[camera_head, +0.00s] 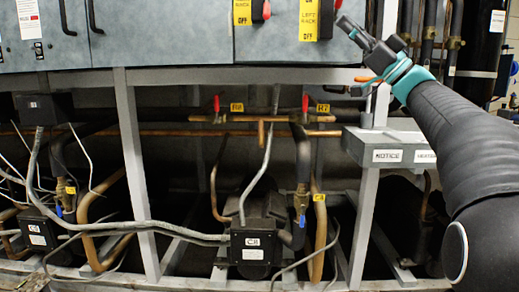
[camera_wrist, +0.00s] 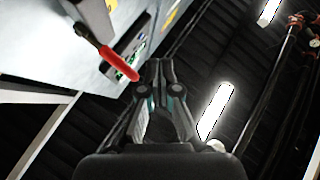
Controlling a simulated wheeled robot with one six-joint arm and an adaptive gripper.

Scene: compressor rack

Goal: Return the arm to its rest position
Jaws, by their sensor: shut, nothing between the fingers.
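My gripper (camera_head: 347,24) is at the upper right in the head view, on the end of my dark arm, which comes in from the right edge. It points up and left and lies in front of the grey cabinet, close to the yellow "LEFT RACK" switch plate (camera_head: 309,18). In the wrist view my gripper (camera_wrist: 155,66) has its fingers together and nothing between them. A red handle (camera_wrist: 119,64) appears just left of the fingertips there. I cannot tell whether they touch.
A grey ledge with a "NOTICE" label (camera_head: 387,156) lies below my gripper. The rack frame (camera_head: 134,170) holds copper pipes, red-handled valves (camera_head: 305,102) and a C3 compressor box (camera_head: 254,247). Ceiling lights (camera_wrist: 215,110) and a vertical pipe (camera_wrist: 268,90) show in the wrist view.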

